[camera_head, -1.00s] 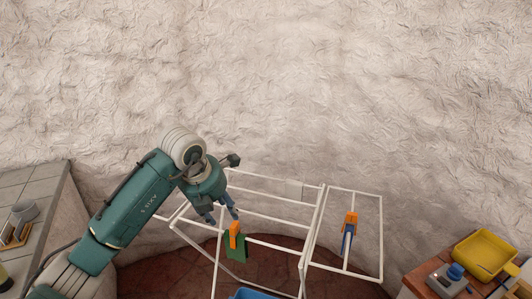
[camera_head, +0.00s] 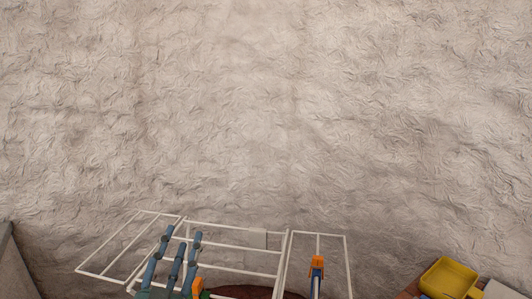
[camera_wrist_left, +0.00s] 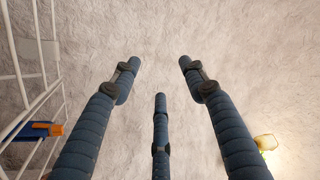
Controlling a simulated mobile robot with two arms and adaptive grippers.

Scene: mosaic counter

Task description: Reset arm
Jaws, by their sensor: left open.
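My left gripper (camera_head: 182,240) shows at the bottom of the head view, left of the middle, with its blue-grey fingers pointing up in front of the white wire rack (camera_head: 235,248). In the left wrist view, the gripper (camera_wrist_left: 160,75) has its three fingers spread apart with nothing between them and the pale wall beyond. An orange clip (camera_head: 197,287) with a bit of green shows low beside the fingers. My right gripper is in neither view.
Another orange clip (camera_head: 317,266) with a blue piece hangs on the rack's right part. A yellow tray (camera_head: 450,278) is at the lower right. The rough pale wall (camera_head: 270,110) fills most of the head view. The rack is close on the left in the wrist view.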

